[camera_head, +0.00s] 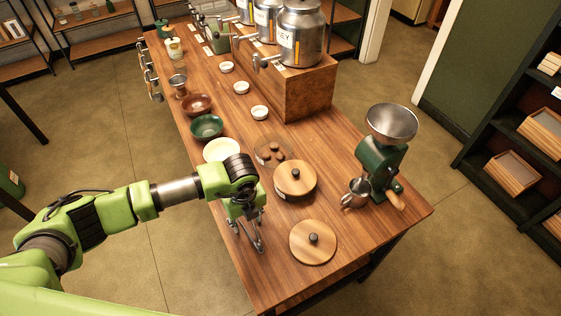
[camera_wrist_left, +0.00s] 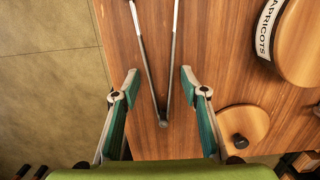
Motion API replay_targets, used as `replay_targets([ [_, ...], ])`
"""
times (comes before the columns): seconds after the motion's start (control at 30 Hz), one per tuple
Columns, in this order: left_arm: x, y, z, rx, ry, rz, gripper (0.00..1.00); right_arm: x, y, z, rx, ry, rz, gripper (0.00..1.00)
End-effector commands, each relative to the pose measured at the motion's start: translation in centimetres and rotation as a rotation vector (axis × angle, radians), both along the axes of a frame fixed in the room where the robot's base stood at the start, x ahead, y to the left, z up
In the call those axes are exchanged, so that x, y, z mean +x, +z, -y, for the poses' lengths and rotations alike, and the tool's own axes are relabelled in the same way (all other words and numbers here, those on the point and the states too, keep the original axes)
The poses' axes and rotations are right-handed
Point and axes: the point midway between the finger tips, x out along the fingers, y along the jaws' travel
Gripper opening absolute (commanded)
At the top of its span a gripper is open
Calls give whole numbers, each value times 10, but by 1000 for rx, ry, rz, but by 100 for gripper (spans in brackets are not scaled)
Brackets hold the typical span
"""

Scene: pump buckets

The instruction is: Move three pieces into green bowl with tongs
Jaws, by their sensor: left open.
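My left gripper (camera_head: 247,232) is open and low over the near left part of the table. In the left wrist view its two fingers (camera_wrist_left: 159,76) stand apart on either side of metal tongs (camera_wrist_left: 149,68). The tongs lie on the wood in a V, with the joined end toward my wrist; their far ends leave the picture. The fingers do not close on them. The green bowl (camera_head: 207,127) stands near the table's left edge, between a brown bowl and a cream bowl. Several brown pieces (camera_head: 275,151) sit in a small clear dish. My right gripper is not in view.
A wooden round container (camera_head: 295,181) stands right of my gripper; the wrist view shows its APRICOTS label (camera_wrist_left: 269,27). A knobbed lid (camera_head: 313,243) lies nearer. A green grinder (camera_head: 383,160) and metal canisters (camera_head: 301,35) stand farther off. The cream bowl (camera_head: 222,150) is close behind my arm.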

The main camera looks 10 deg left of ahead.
Motion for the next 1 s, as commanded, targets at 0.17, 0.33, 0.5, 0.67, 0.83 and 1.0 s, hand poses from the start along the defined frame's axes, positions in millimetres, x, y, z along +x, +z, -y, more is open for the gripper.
replay_targets([
  [0.17, 1, -11, 0, 0, 0, 1, 40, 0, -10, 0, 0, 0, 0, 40],
  [0.33, 1, -10, -1, 0, 0, 1, 40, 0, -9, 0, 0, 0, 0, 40],
  [0.5, 1, -10, 0, 0, 0, 1, 17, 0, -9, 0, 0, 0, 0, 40],
  [0.67, 1, -10, -1, 1, 0, 1, 16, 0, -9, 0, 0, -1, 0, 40],
  [0.83, 2, -8, 0, 0, 0, 1, 16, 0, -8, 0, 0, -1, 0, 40],
  [1.0, 2, 9, 0, -1, 0, 2, 16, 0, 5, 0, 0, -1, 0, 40],
])
